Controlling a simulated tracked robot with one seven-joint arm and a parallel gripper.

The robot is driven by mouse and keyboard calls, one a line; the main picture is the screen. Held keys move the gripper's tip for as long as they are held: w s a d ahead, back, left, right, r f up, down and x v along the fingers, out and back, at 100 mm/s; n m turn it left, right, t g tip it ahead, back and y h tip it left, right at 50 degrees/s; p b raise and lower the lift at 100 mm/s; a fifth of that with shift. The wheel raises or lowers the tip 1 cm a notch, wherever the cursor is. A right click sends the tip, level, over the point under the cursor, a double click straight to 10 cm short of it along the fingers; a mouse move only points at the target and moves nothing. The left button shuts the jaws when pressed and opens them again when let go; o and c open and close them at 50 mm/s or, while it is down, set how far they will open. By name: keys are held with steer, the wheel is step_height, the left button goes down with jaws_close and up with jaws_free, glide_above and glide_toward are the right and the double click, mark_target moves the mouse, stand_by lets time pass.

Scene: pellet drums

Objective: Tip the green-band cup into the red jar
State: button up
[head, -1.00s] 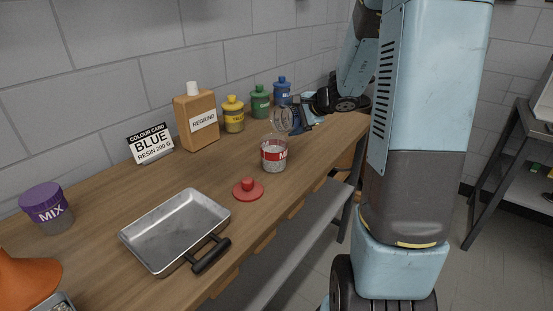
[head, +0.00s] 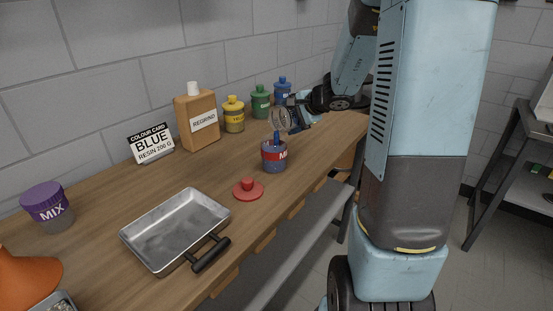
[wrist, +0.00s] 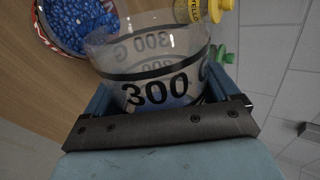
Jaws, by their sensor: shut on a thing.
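The red jar (head: 274,156), clear with a red label band, stands open on the bench and looks full of blue pellets; in the wrist view its rim (wrist: 43,30) rings blue pellets. My gripper (head: 303,108) is shut on a clear cup (head: 281,120), tilted above the jar. A blue stream runs between the cup's mouth and the jar. In the wrist view the cup (wrist: 150,55) reads "300 G" with a black band; no green band shows. Some blue shows low in the cup. My fingers (wrist: 165,125) clasp its sides.
A red knobbed lid (head: 248,189) lies in front of the jar. A metal tray (head: 175,228), MIX jar (head: 47,206), REGRIND bottle (head: 198,120) and colour card BLUE (head: 151,143) stand to the left. Yellow (head: 233,115), green (head: 260,102) and blue (head: 282,91) drums line the wall.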

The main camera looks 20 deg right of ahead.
steer(key=shift+a+r+n+h, duration=0.2)
steer(key=shift+r+n+h, duration=0.1)
steer(key=shift+r+h, duration=0.1)
stand_by(0.7)
steer(key=shift+s+r, duration=0.1)
steer(key=shift+a+r+h, duration=0.1)
steer(key=shift+h, duration=0.2)
